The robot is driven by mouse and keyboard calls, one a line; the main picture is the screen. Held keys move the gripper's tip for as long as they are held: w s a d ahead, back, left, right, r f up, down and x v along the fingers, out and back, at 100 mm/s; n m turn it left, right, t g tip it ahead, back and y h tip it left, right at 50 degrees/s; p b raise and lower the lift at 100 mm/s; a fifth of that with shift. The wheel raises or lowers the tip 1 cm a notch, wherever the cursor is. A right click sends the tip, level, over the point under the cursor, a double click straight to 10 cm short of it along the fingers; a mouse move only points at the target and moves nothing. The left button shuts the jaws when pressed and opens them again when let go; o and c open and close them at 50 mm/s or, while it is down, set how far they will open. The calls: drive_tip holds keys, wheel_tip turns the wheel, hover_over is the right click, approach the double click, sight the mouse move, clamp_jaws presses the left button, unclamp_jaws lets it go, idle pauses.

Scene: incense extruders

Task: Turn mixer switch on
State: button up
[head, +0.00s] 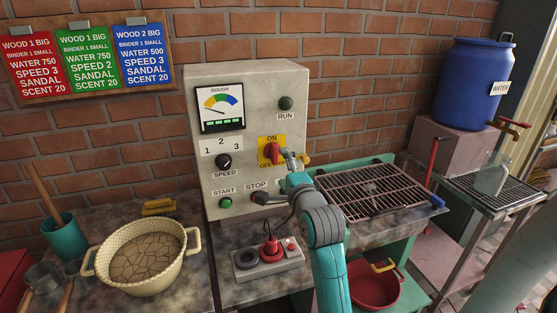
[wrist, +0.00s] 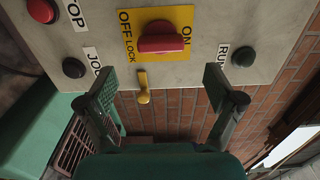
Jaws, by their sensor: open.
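The mixer switch is a red knob (head: 272,152) on a yellow ON/OFF plate (head: 264,141), on the front of a grey control box (head: 245,95). In the wrist view the red knob (wrist: 162,40) lies along the line between OFF and ON, and the picture is turned sideways. A small yellow lock lever (wrist: 143,88) sits beside the plate. My gripper (head: 292,162) is just right of the knob in the head view. In the wrist view my gripper (wrist: 160,82) is open and empty, its fingers spread wide with the lock lever between them. No contact with the knob shows.
The box also has a RUN button (head: 286,103), a SPEED dial (head: 223,161) and a START button (head: 225,202). A red plug (head: 269,248) stands in a socket strip below. A cream basin (head: 143,255) is at left, a metal grate (head: 370,190) at right.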

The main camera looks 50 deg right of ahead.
drive_tip(key=shift+v, duration=2)
